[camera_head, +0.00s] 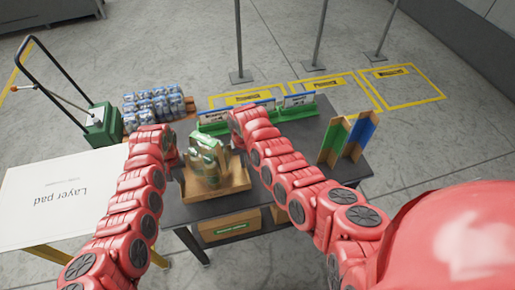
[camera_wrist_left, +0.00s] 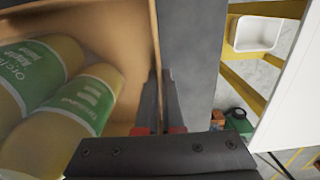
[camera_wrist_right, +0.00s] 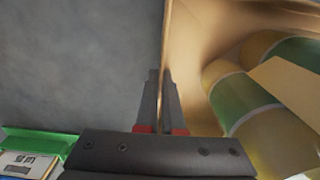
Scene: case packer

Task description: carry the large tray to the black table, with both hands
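The large tray (camera_head: 222,188) is a shallow brown cardboard tray over the black table (camera_head: 195,211), close to its left edge. It holds yellow containers with green labels (camera_wrist_left: 78,103), some lying on their sides, also seen in the right wrist view (camera_wrist_right: 245,97). My left gripper (camera_wrist_left: 163,100) has its fingers closed on the tray's wall at the left. My right gripper (camera_wrist_right: 161,100) has its fingers closed on the opposite wall. In the head view my arms partly hide both gripping points. I cannot tell whether the tray rests on the table or is slightly raised.
A white layer pad table (camera_head: 60,200) stands at the left. A green pallet jack (camera_head: 103,125) and a pallet of blue-white packs (camera_head: 153,104) are behind. Green racks (camera_head: 297,108) and upright green and blue dividers (camera_head: 345,138) occupy the table's back and right. Boxes (camera_head: 230,228) sit underneath.

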